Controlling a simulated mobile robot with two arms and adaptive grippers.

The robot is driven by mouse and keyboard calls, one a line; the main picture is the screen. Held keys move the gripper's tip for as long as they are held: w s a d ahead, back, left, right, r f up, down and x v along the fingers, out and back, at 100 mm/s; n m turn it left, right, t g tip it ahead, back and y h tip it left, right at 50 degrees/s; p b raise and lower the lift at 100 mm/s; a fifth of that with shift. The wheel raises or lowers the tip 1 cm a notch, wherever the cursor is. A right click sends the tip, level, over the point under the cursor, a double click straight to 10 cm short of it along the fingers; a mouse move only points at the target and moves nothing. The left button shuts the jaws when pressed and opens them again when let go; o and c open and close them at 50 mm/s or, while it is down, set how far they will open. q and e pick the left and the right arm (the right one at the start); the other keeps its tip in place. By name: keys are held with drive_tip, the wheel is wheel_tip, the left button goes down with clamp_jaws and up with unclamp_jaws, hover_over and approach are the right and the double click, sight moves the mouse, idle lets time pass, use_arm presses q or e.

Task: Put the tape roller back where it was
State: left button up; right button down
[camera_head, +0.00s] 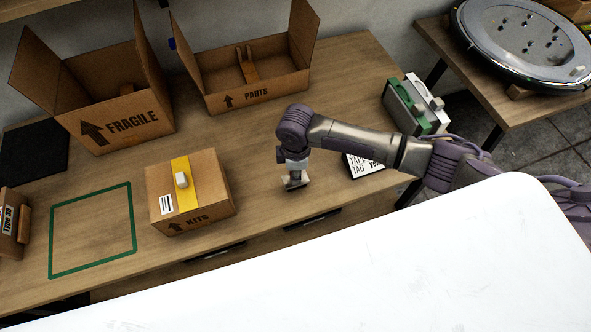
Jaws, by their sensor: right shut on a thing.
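My right gripper (294,181) points down above the table, to the right of the KITS box (218,190). It is shut on a small pale and dark thing, mostly hidden by the fingers. I cannot tell for sure whether this is the tape roller. A yellow strip (186,201) crosses the top of the closed KITS box, and a small white piece (181,180) lies on the strip. A sign (363,166) with TAPE and TAG on it is partly covered by my right arm. My left gripper is out of view.
Open FRAGILE (130,125) and PARTS (257,95) boxes stand at the back. A green and white holder (410,106) stands at the right end. A green outlined square (92,270) at left is empty. A white surface (400,275) fills the front. A round device (525,40) lies on another table.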

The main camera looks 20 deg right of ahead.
drive_tip(key=shift+f, duration=0.15)
drive_tip(key=shift+f, duration=0.2)
drive_tip(key=c, duration=0.9)
unclamp_jaws()
wheel_tip(320, 180, up, 12)
drive_tip(key=shift+s+r+b, duration=0.1)
drive_tip(key=shift+r+b, duration=0.15)
drive_tip(key=shift+b, duration=0.1)
